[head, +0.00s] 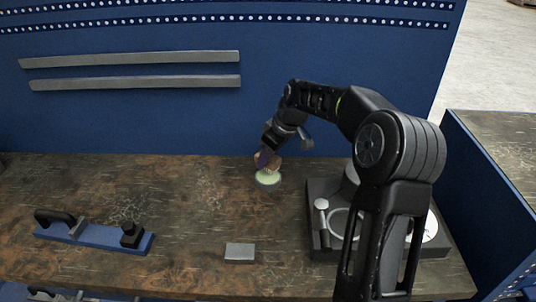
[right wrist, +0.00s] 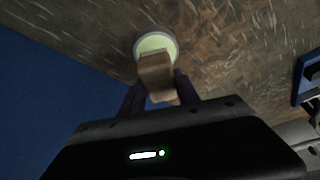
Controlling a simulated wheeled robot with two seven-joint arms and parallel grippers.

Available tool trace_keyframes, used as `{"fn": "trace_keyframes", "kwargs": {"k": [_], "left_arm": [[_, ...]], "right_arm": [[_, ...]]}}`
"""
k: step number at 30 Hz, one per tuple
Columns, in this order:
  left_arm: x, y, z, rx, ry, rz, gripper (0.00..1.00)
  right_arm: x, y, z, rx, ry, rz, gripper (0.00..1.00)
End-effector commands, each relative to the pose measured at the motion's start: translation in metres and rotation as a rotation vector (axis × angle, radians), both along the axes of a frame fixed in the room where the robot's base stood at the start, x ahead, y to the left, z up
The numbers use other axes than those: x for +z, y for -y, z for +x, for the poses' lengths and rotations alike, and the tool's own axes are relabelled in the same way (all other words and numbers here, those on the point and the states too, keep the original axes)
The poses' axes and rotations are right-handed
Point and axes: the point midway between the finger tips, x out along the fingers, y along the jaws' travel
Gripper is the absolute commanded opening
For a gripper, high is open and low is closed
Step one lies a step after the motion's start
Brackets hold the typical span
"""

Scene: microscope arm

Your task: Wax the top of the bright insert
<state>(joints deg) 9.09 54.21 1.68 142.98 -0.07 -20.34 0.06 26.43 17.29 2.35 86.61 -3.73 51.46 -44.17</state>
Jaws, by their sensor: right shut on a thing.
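My right gripper (head: 266,155) is shut on a tan, wood-coloured piece (right wrist: 156,78), which looks like a small brush or block. In the head view the held piece (head: 268,164) is right above a pale green disc (head: 267,178) in a light round rim. In the right wrist view the piece overlaps the near part of the disc (right wrist: 155,43); I cannot tell whether they touch. The dark fingers of the right gripper (right wrist: 158,92) are on both sides of the piece. Which part is the bright insert is not clear. My left gripper is out of view.
A dark grey base (head: 322,246) with round light parts stands at the right, partly hidden by my right arm. A small grey block (head: 240,253) lies at the front. The worktop's (head: 190,200) middle is clear; a blue panel (head: 130,120) stands behind.

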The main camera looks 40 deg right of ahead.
Motion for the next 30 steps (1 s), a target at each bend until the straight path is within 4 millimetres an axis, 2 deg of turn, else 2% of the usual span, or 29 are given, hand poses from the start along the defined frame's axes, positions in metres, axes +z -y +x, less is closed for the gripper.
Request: {"fn": "trace_keyframes", "kwargs": {"k": [1,3,8,30], "left_arm": [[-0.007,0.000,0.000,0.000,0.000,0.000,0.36],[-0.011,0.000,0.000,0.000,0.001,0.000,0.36],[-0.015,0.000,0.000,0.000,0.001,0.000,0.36],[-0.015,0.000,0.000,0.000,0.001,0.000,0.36]], "right_arm": [[-0.009,0.000,0.000,0.000,0.000,0.001,0.05],[-0.015,0.000,0.000,0.000,-0.001,0.001,0.05],[-0.022,0.000,0.000,0.000,0.000,0.001,0.05],[-0.022,0.000,0.000,0.000,0.000,0.000,0.05]]}}
